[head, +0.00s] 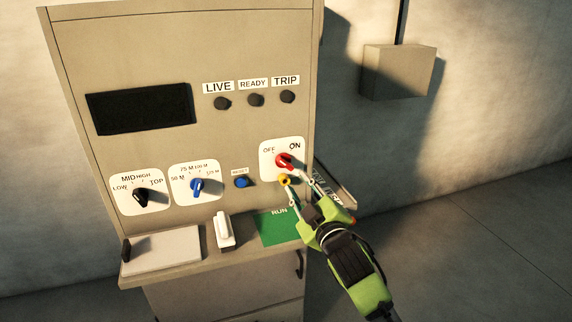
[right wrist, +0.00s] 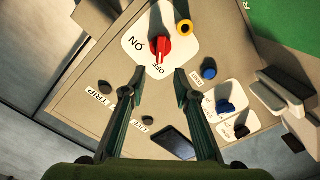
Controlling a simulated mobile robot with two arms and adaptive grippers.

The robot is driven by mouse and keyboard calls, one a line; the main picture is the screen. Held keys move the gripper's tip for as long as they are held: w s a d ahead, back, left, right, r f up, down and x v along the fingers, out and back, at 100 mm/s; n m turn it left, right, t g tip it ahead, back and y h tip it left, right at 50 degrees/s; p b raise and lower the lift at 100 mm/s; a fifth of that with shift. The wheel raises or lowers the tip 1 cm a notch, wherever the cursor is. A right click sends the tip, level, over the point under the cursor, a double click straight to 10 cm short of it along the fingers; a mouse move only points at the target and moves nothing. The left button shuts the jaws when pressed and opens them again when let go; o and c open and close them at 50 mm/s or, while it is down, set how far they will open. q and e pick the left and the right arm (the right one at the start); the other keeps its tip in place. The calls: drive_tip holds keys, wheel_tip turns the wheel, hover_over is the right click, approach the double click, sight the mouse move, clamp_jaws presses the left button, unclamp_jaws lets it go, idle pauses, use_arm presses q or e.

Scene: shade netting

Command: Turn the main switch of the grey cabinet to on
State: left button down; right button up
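The grey cabinet (head: 240,55) stands ahead, looking beige in this light. Its main switch is a red knob (head: 284,160) on a white plate marked OFF and ON, at the right of the panel. In the right wrist view the red knob (right wrist: 160,47) has its marked end toward OFF. My right gripper (head: 299,181) is just below and in front of the knob. In the right wrist view the gripper (right wrist: 159,76) has its fingers apart, with nothing between them, and the knob lies beyond the tips. My left gripper is out of view.
A yellow round part (right wrist: 184,27) sits close to the switch. The blue reset button (head: 241,182), blue selector (head: 196,187) and black selector (head: 141,196) are to the left. A ledge below carries a white lever (head: 223,232). A wall box (head: 397,72) hangs at right.

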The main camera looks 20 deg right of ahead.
sight(285, 165)
drive_tip(key=w+p, duration=0.2)
drive_tip(key=w, duration=0.9)
drive_tip(key=shift+a+p, duration=0.15)
drive_tip(key=shift+p, duration=0.15)
drive_tip(key=shift+f, duration=0.1)
clamp_jaws()
